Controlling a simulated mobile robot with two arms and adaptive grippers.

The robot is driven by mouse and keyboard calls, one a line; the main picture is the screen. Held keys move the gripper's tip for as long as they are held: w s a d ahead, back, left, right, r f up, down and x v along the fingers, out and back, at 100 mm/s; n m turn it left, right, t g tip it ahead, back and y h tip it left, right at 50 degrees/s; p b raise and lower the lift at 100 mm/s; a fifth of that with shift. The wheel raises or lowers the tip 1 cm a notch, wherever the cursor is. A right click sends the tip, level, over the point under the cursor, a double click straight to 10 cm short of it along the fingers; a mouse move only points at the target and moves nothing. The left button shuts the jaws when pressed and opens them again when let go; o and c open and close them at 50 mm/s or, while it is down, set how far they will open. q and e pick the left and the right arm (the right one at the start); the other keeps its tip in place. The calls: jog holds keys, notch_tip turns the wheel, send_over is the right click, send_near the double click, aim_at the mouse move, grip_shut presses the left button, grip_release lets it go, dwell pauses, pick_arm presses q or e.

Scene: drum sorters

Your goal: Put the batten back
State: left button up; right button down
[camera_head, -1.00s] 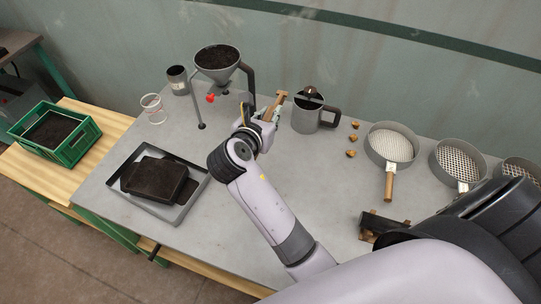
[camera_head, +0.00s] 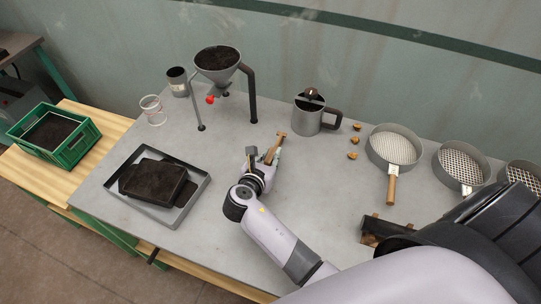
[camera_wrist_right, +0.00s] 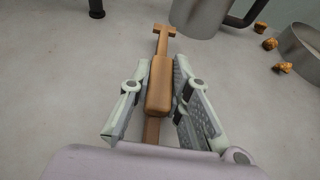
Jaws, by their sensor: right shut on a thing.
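The wooden batten (camera_wrist_right: 160,85) is between the fingers of my right gripper (camera_wrist_right: 158,95), which is shut on it. It has a thick middle and a small crosspiece at its far end. In the head view, the batten (camera_head: 279,143) sticks out past my right gripper (camera_head: 264,161), above the middle of the grey table (camera_head: 235,205). I cannot tell exactly how high it is held. My left gripper is not in view.
A funnel (camera_head: 217,60) on a stand and a grey jug (camera_head: 307,120) stand behind the gripper. A tray (camera_head: 187,205) with dark slabs lies left. Sieves (camera_head: 393,146) and several brown lumps (camera_head: 353,141) are right. A green crate (camera_head: 75,150) stands far left.

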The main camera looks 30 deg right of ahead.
jog(key=c, duration=1.5)
grip_release()
jog(key=shift+f, duration=0.1)
